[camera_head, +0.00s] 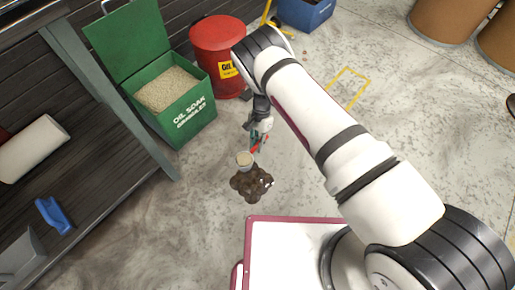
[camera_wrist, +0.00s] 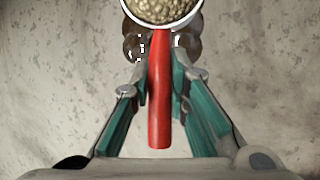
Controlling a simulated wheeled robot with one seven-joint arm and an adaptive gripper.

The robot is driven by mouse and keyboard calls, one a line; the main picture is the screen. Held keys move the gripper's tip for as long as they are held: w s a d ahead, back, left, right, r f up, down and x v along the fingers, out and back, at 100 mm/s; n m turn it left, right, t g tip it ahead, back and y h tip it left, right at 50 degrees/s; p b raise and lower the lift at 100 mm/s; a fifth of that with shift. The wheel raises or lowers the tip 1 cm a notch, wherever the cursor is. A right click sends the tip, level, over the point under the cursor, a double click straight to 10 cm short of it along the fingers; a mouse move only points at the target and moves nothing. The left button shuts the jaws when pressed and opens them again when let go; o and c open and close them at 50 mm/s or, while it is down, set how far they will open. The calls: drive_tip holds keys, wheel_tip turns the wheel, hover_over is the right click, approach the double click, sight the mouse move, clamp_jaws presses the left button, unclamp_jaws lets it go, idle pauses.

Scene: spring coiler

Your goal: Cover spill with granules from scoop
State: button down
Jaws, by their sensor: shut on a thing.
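My gripper (camera_wrist: 160,90) is shut on the red handle (camera_wrist: 159,120) of the scoop. The scoop's round bowl (camera_wrist: 163,8) is full of pale granules and looks level. In the head view the scoop bowl (camera_head: 244,159) is just above or at the upper edge of the dark brown spill (camera_head: 251,184); the height between them is hard to tell. In the wrist view the spill (camera_wrist: 132,45) shows beneath the bowl on both sides of the handle. No granules are visible on the part of the spill in view.
An open green granule bin (camera_head: 190,130) stands at the upper left, beside a red drum (camera_head: 217,38). A dark bench (camera_head: 95,150) runs along the left, with a blue object (camera_head: 53,215) on it. A blue bin (camera_head: 305,12) stands at the back. The concrete floor around the spill is clear.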

drive_tip(key=shift+f, duration=0.25)
drive_tip(key=shift+s+d+f+t+y, duration=0.15)
drive_tip(key=shift+t+y, duration=0.65)
drive_tip(key=shift+y, duration=0.2)
drive_tip(key=shift+d+f+n+t+y+p, duration=0.1)
drive_tip(key=shift+f+n+t+y+p, duration=0.3)
drive_tip(key=shift+t+y+p, duration=0.55)
drive_tip(key=shift+s+d+f+n+t+y+b, duration=0.3)
drive_tip(key=shift+t+y, duration=0.5)
drive_tip(key=shift+y, duration=0.55)
drive_tip(key=shift+s+d+f+n+t+y+b, duration=0.2)
drive_tip(key=shift+n+t+y, duration=0.4)
drive_tip(key=shift+y, duration=0.75)
drive_tip(key=shift+s+d+f+n+t+y+b, duration=0.3)
drive_tip(key=shift+t+y, duration=0.65)
drive_tip(key=shift+y, duration=0.4)
drive_tip(key=shift+d+r, duration=0.1)
drive_tip(key=shift+r, duration=0.05)
